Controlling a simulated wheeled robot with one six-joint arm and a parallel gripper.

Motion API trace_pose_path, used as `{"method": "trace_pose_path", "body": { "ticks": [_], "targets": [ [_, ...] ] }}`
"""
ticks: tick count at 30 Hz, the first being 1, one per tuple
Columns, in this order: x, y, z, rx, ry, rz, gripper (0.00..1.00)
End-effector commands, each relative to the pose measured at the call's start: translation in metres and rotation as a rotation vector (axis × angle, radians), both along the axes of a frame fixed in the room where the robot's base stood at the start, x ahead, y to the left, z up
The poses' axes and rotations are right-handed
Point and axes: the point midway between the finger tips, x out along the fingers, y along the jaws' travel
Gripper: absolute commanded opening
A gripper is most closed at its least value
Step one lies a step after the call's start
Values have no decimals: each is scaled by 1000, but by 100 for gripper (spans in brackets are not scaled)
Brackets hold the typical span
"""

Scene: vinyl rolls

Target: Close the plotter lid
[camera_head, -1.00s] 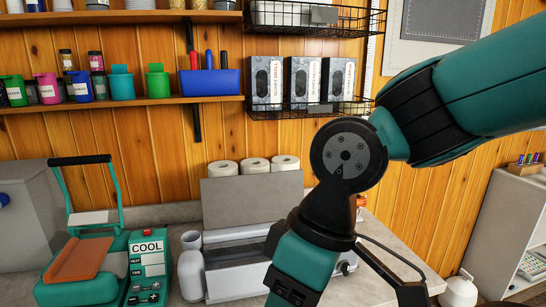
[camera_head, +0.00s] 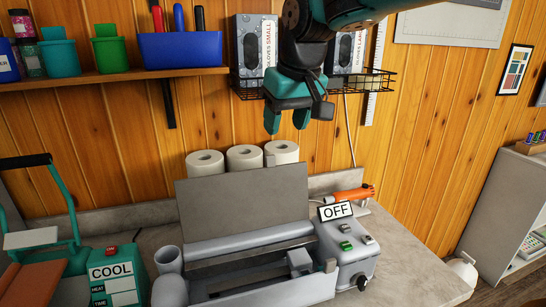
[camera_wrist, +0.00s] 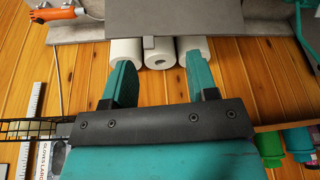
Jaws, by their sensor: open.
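The plotter (camera_head: 262,285) is a grey machine on the counter. The fingers are apart with nothing held.
White rolls (camera_head: 245,157) stand behind the lid. A wire basket (camera_head: 365,83) with glove boxes (camera_head: 347,60) is beside my gripper. An OFF sign (camera_head: 337,210) tops the plotter's control box (camera_head: 345,250). An orange tool (camera_head: 353,192) lies right. A heat press (camera_head: 118,280) stands left.

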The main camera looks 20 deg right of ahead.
Motion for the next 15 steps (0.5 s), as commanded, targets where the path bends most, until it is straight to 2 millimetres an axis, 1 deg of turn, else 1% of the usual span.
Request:
{"method": "trace_pose_path", "body": {
  "ticks": [1,3,6,8,11,14,15],
  "targets": [
    [23,-2,5,-6,-20,-51,53],
    [44,-6,15,-10,-42,-113,53],
    [63,-10,23,-10,-63,-173,53],
    [69,-11,25,-10,-68,-192,53],
    [74,-13,20,-11,-69,-205,53],
    [79,-13,7,-12,-67,-207,53],
    [82,-14,-1,-12,-67,-207,53]
  ]
}}
